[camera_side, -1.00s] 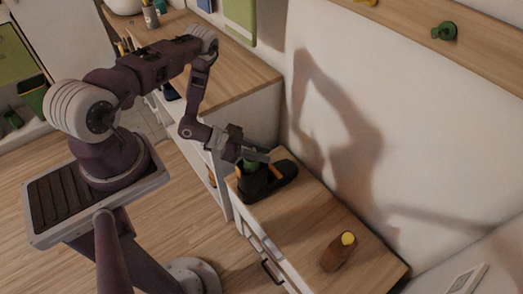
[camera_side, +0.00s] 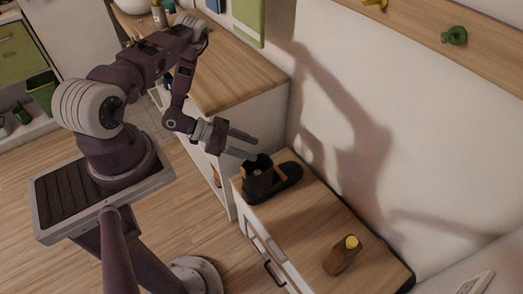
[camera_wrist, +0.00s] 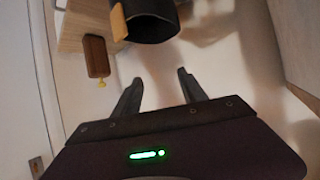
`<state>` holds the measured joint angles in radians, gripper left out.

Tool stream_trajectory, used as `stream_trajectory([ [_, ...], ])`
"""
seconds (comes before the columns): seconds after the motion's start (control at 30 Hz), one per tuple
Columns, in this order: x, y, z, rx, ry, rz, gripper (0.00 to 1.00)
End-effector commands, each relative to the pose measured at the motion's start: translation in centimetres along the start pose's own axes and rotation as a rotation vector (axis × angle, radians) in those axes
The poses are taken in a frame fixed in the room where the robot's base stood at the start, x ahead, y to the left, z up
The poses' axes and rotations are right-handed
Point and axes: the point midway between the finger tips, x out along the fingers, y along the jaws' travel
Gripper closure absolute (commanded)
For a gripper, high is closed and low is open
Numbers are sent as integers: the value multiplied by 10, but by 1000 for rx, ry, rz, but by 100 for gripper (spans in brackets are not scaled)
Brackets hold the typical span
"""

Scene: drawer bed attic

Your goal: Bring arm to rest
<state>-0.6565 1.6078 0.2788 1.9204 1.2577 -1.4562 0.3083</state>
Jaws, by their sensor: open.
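My gripper (camera_side: 245,144) is open, with nothing between its two fingers. What lies inside the holder is mostly hidden.
A taller wooden counter (camera_side: 235,80) is behind my arm. The wall with green and yellow hooks (camera_side: 454,36) rises at the right.

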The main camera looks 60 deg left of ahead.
Motion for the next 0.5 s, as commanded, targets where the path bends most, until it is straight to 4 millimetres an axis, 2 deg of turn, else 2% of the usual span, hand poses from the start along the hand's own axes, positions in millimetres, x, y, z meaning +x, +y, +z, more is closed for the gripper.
stream_trajectory([
  [0.07, 9, -5, -8, 67, -9, 10, 51],
  [0.13, 36, -15, -26, 209, -36, 29, 51],
  [0.17, 51, -21, -39, 283, -53, 36, 51],
  [0.2, 71, -32, -61, 382, -86, 33, 51],
  [0.23, 80, -44, -81, 441, -123, 15, 51],
  [0.27, 80, -58, -98, 468, -172, -14, 51],
  [0.3, 72, -77, -120, 472, -237, -64, 51],
  [0.37, 57, -99, -157, 461, -325, -147, 51],
  [0.4, 43, -109, -183, 443, -376, -206, 51],
  [0.47, 18, -117, -223, 402, -443, -295, 51],
  [0.5, -2, -116, -249, 364, -478, -354, 51],
])
